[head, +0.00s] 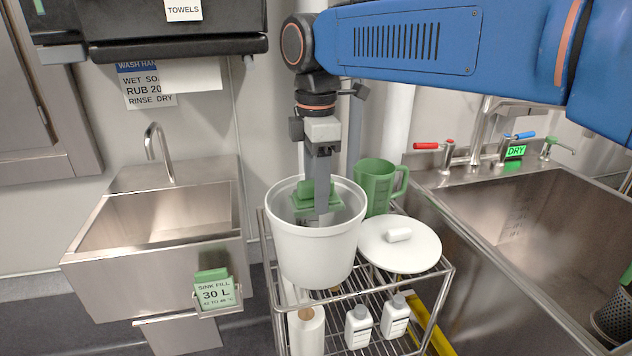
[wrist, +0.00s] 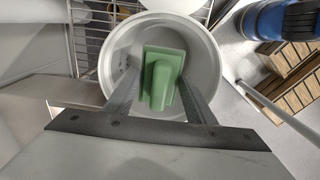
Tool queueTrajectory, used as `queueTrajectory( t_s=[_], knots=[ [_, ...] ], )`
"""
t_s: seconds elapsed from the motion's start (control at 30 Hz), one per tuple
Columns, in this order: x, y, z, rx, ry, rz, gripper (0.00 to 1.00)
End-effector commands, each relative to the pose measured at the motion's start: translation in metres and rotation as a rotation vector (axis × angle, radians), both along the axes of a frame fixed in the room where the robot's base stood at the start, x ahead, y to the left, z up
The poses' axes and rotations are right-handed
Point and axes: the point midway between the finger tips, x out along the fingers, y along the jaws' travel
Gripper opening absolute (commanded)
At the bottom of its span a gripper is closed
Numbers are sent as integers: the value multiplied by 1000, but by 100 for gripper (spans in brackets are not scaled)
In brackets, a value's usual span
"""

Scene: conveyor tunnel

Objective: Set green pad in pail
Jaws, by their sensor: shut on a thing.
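The green pad (head: 303,197) has a raised handle block and is in the mouth of the white pail (head: 314,256). My gripper (head: 319,200) points down into the pail and is shut on the pad. In the wrist view the pad (wrist: 163,76) sits between my two fingers (wrist: 161,98), inside the round rim of the pail (wrist: 214,62). The front wall of the pail hides the pad's lower edge in the head view, so I cannot tell whether the pad touches the bottom.
The pail stands on a wire rack (head: 436,283). A white lid (head: 420,250) and a green jug (head: 377,186) are right of it. White bottles (head: 359,327) stand on the lower shelf. Steel sinks flank the rack, a small one (head: 162,215) left and a large one (head: 500,218) right.

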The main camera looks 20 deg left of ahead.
Motion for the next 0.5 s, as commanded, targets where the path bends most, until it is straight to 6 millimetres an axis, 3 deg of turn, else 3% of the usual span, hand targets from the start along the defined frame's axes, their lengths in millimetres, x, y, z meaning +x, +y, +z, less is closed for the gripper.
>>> queueTrajectory(
  t_s=[0.2, 0.23, 0.3, 0.5],
  knots=[
    [0, 0, 0, 0, 0, 0, 10],
    [0, 0, 0, 0, 0, 0, 52],
    [0, 0, 0, 0, 0, 0, 69],
    [0, 0, 0, 0, 0, 0, 72]
  ],
)
